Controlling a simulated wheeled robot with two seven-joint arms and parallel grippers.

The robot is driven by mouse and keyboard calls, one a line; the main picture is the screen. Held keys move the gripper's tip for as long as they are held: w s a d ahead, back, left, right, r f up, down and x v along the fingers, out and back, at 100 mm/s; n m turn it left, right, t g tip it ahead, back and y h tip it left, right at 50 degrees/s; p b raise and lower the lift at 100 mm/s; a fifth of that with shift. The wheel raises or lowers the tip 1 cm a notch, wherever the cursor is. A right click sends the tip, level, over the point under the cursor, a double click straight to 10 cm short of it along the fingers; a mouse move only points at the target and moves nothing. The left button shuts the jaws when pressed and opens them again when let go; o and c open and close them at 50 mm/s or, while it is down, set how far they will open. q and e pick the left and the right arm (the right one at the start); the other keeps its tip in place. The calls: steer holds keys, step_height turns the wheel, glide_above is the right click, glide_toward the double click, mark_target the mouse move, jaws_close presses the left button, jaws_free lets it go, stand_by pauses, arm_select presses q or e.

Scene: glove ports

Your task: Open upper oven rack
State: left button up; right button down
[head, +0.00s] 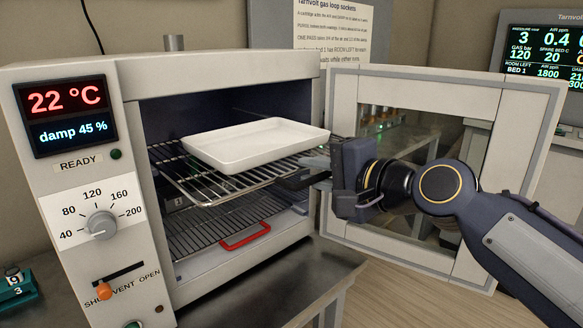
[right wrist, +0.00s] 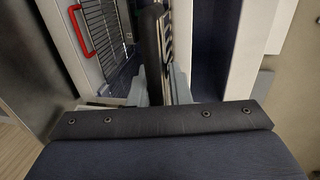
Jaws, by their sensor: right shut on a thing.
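The upper rack (head: 188,187) is a wire shelf in the open oven (head: 143,215). Its front part sticks out past the opening, in front of the right door frame. A white tray (head: 255,143) lies flat on it. My right gripper (head: 308,178) is at the front of the upper rack, shut on its dark handle (head: 292,183). In the right wrist view the dark handle (right wrist: 153,45) stands between the two fingers. The fingers partly hide the handle. My left gripper is not in view.
The oven door (head: 341,95) is swung open to the right, behind my right arm. The lower rack (head: 198,232), with a red handle (head: 245,236), sits inside below. A grey table (head: 270,283) lies under the oven. A monitor (head: 545,55) stands at the back right.

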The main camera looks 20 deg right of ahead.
steer(key=shift+s+d+f, duration=0.2)
steer(key=shift+s+f, duration=0.05)
steer(key=shift+s, duration=0.3)
steer(key=shift+s+d+f, duration=0.2)
steer(key=shift+s, duration=0.35)
steer(key=c, duration=1.5)
jaws_free()
steer(key=shift+r, duration=0.1)
steer(key=shift+r, duration=0.1)
steer(key=v, duration=0.7)
steer(key=shift+s+d, duration=0.15)
steer(key=shift+s, duration=0.2)
